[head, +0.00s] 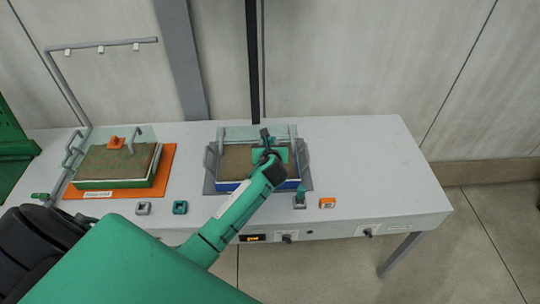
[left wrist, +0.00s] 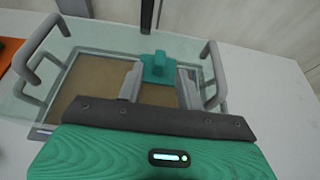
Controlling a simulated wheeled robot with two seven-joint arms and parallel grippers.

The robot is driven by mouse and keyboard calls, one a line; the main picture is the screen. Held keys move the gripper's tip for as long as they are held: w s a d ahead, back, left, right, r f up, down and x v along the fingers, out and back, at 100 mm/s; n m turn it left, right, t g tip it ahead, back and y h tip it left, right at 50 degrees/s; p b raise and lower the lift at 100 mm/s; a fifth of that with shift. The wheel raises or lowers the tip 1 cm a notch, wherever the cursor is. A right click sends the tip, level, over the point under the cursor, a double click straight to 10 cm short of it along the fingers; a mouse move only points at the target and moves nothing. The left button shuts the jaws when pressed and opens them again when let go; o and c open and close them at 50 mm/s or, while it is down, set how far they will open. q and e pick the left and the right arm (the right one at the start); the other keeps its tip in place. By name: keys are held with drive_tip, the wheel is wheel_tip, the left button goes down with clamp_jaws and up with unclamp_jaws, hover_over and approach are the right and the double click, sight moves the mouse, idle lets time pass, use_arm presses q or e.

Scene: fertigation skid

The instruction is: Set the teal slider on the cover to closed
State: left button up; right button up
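The teal slider (left wrist: 159,67) sits on the clear cover (left wrist: 108,37), near its far edge in the left wrist view. In the head view the slider (head: 283,154) is partly hidden behind my left gripper. The cover has a grey handle at each side and lies over a brown-filled blue tray (head: 232,187). My left gripper (left wrist: 160,78) is open, one finger to each side of the slider and nearer the camera. I cannot tell whether either finger touches it. My right gripper is not in view.
A green tray (head: 115,184) with an orange knob (head: 116,143) stands on an orange mat (head: 168,160) at the left. Small grey, teal and orange blocks lie along the table's front. A dark post rises behind the cover. The table's right end is clear.

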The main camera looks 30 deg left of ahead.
use_arm(q)
drive_tip(key=b+v, duration=0.1)
drive_tip(key=v, duration=0.8)
drive_tip(key=shift+b, duration=0.3)
drive_tip(key=shift+s+r, duration=0.1)
drive_tip(key=shift+s, duration=0.05)
